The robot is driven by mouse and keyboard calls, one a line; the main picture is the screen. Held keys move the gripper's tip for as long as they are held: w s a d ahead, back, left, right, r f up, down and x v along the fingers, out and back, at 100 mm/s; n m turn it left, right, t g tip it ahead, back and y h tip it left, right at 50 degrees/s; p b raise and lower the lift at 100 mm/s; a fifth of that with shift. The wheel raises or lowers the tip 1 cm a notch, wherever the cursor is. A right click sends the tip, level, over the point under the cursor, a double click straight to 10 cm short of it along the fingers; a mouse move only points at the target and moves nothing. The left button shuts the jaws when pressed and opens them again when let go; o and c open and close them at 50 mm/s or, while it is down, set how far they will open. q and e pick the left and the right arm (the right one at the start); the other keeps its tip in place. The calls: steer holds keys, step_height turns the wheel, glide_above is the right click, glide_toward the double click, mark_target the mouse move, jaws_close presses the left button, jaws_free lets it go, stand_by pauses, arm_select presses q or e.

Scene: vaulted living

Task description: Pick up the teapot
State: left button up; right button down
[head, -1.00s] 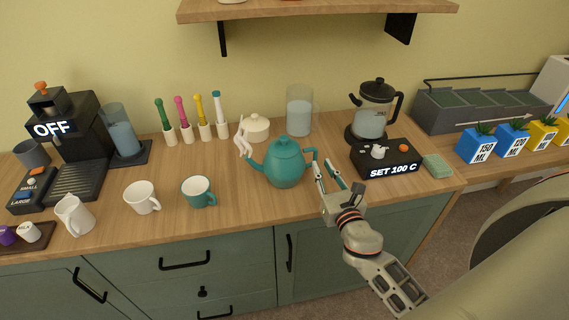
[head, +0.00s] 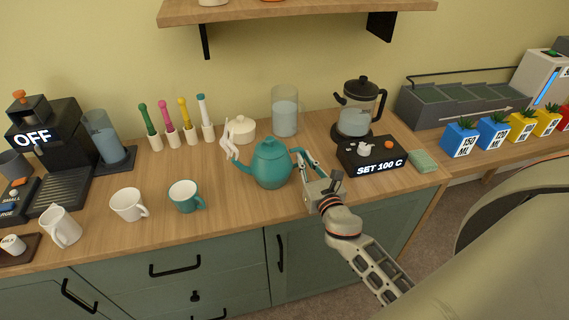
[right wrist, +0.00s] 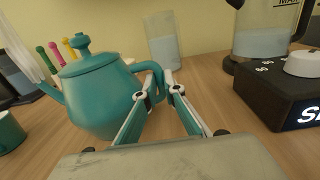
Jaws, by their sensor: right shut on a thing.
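The teal teapot (head: 270,168) stands upright on the wooden counter, with its lid on and its spout to the left. It also shows close up on the left of the right wrist view (right wrist: 95,98). My right gripper (head: 303,160) is at the teapot's handle, on the right side of the pot. In the right wrist view its two fingers (right wrist: 162,86) are closed on the lower part of the handle. The teapot's base appears to rest on the counter. My left gripper is not in view.
A teal mug (head: 184,197) and white cup (head: 127,205) stand left of the teapot. A white shape (head: 228,140) is by the spout.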

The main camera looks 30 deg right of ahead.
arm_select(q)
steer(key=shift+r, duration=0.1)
arm_select(e)
steer(key=shift+r, duration=0.3)
arm_select(q)
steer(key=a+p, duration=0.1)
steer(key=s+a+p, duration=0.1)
steer(key=p, duration=0.1)
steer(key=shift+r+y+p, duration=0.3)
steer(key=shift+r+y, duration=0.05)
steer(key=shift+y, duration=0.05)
arm_select(e)
step_height(320, 180, up, 20)
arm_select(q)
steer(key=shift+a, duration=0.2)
arm_select(e)
steer(key=shift+f, duration=0.1)
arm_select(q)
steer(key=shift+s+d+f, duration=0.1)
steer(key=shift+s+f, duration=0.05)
